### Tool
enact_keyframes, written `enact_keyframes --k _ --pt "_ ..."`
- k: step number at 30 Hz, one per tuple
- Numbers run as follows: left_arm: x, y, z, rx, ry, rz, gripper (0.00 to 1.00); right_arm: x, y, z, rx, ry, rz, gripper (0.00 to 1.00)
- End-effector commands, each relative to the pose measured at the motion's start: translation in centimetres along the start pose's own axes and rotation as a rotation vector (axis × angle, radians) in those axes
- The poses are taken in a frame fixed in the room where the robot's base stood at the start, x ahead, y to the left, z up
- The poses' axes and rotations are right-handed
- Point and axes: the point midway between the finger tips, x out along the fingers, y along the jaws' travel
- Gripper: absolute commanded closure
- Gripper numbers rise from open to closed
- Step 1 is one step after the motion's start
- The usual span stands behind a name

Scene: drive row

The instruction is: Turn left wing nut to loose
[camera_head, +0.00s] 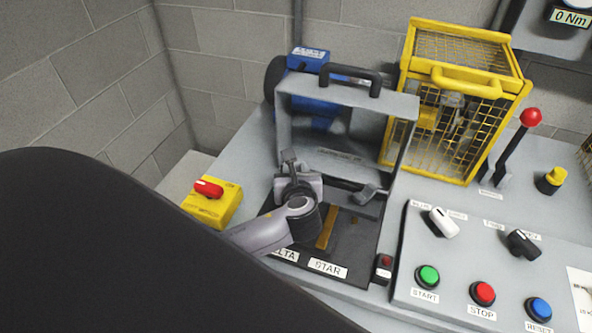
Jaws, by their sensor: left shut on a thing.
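My left gripper (290,164) is at the left side of an open terminal box, and its forearm covers part of the box. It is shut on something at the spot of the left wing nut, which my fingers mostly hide. The right wing nut (368,191) is grey and stands uncovered on the right side of the box. A brass-coloured link bar (327,228) lies in the dark base of the box, beside my wrist. My right gripper is not in view.
The box's raised grey cover (397,135) has a black handle and stands behind my gripper. A yellow cage (480,110) is behind right. A yellow switch box with a red knob (210,188) is at left. A button panel (400,270) is at front right.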

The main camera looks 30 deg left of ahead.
Motion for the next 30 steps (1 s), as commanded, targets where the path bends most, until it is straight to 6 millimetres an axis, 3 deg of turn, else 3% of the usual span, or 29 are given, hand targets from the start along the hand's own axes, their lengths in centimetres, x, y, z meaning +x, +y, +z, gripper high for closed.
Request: enact_keyframes --k 30 --pt "-0.18 0.28 -0.13 -0.357 0.002 0.867 1.00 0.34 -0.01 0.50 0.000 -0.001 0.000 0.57"
